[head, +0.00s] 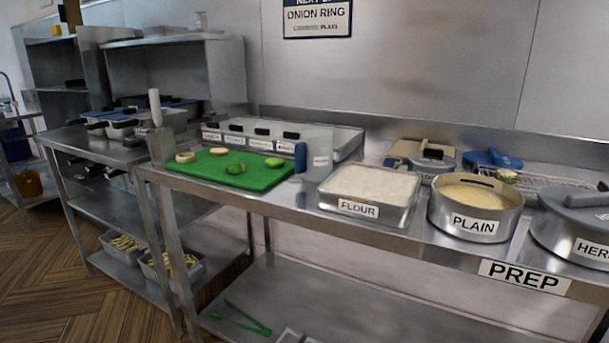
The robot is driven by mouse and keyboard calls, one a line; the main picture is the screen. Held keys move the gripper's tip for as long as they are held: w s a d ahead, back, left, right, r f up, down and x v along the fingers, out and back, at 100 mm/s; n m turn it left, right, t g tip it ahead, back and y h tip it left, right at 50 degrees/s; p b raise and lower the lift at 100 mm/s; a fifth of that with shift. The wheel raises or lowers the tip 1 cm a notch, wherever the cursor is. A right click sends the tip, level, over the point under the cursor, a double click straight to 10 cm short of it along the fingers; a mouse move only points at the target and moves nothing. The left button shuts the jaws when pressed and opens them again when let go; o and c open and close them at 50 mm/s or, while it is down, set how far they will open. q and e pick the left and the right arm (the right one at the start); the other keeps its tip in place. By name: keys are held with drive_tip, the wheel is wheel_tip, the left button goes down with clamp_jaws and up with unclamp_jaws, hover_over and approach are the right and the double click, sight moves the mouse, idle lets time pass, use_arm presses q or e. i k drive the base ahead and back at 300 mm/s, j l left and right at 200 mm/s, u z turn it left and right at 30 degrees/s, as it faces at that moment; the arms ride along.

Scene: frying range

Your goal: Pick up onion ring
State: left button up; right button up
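A green cutting board (208,175) lies on the left part of the steel prep table. A pale round piece (186,157) that looks like an onion ring lies near its left end. A similar pale, browner-edged piece (219,151) lies behind it. Two green-skinned pieces lie further right on the board, one at the front (236,168) and one near the back right (274,162). The pieces are too small to identify surely. Neither of my grippers is in view.
Right of the board stand a blue-handled clear container (318,160), a flour tray (362,205), a pot labelled PLAIN (475,226) and a lidded pot (579,240). Labelled bins (236,141) stand behind the board. A wall sign (317,17) reads ONION RING. Green tongs (243,320) lie on the lower shelf.

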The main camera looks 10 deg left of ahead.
sight(186, 158)
drive_tip(key=i+j+z, duration=0.15)
drive_tip(key=j, duration=0.2)
drive_tip(key=i+j+z, duration=0.15)
drive_tip(key=j, duration=0.25)
drive_tip(key=j+z, duration=0.1)
drive_tip(key=j, duration=0.3)
drive_tip(key=i+j+z, duration=0.15)
drive_tip(key=j, duration=0.25)
